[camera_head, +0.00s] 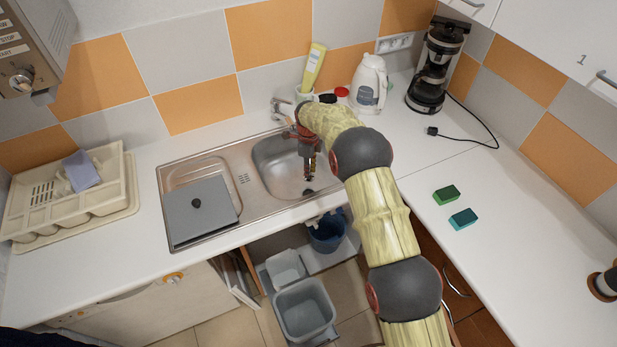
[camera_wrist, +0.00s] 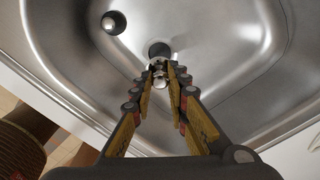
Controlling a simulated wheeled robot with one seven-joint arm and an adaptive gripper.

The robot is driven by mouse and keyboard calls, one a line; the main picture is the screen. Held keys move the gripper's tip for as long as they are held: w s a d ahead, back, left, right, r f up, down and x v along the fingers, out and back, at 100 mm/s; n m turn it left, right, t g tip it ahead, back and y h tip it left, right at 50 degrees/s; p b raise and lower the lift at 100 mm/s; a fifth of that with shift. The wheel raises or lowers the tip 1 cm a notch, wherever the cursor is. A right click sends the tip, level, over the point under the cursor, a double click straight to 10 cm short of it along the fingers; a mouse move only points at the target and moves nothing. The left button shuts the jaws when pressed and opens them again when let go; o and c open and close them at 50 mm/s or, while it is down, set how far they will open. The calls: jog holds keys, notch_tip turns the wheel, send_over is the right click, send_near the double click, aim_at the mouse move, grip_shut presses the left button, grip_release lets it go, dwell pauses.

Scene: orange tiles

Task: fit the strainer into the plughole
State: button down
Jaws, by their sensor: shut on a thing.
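My gripper (camera_wrist: 160,72) is low over the sink bowl, its fingers shut on the strainer (camera_wrist: 158,63). Only a small silver part of it shows between the fingertips in the wrist view. A dark round patch lies just beyond the tips; I cannot tell whether it is the strainer's underside or its shadow. The plughole (camera_wrist: 113,22) is a dark round opening in the steel, up and left of the fingertips and apart from them. In the head view the plughole (camera_head: 308,192) is a dark spot just below my gripper (camera_head: 309,177).
The steel sink (camera_head: 250,205) has a drainboard with a grey square lid (camera_head: 200,215) at left. The tap (camera_head: 281,106) stands behind the bowl, close to my arm. A kettle (camera_head: 369,85) and coffee maker (camera_head: 434,70) stand at the back right. Two sponges lie on the right counter.

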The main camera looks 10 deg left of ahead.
jog(key=shift+f, duration=1.8)
jog(key=shift+b, duration=0.35)
jog(key=shift+f+b, duration=1.75)
jog(key=shift+f, duration=1.1)
jog(key=shift+b, duration=0.55)
jog(key=shift+f+b, duration=0.65)
jog(key=shift+f, duration=0.4)
jog(key=c, duration=1.7)
grip_release()
jog(key=shift+o, duration=0.2)
